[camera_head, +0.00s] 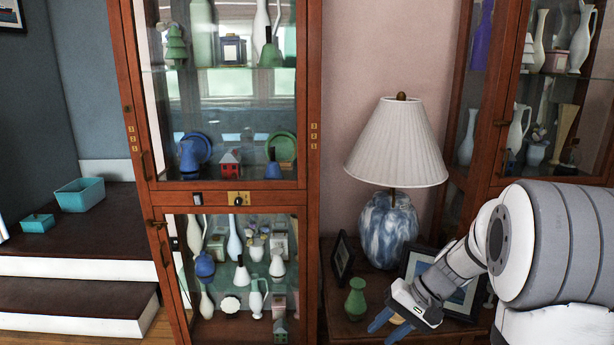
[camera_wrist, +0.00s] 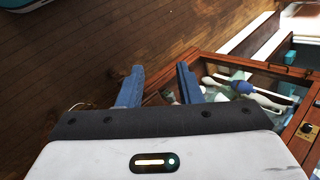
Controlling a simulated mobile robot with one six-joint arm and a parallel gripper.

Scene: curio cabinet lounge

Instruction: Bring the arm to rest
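My arm reaches in from the right in the head view, in front of a side table. My gripper (camera_head: 384,322) has blue fingers pointing down and to the left, near a small green vase (camera_head: 355,300). In the wrist view my gripper (camera_wrist: 160,80) shows its two blue fingers apart. I see nothing held between them; wooden floor and a cabinet edge show beyond.
A glass-door curio cabinet (camera_head: 311,180) full of vases stands left of the table. A lamp (camera_head: 388,230) and picture frames (camera_head: 343,258) are close to my arm. A second cabinet (camera_head: 462,90) stands behind it. Teal boxes (camera_head: 80,195) sit on steps at left.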

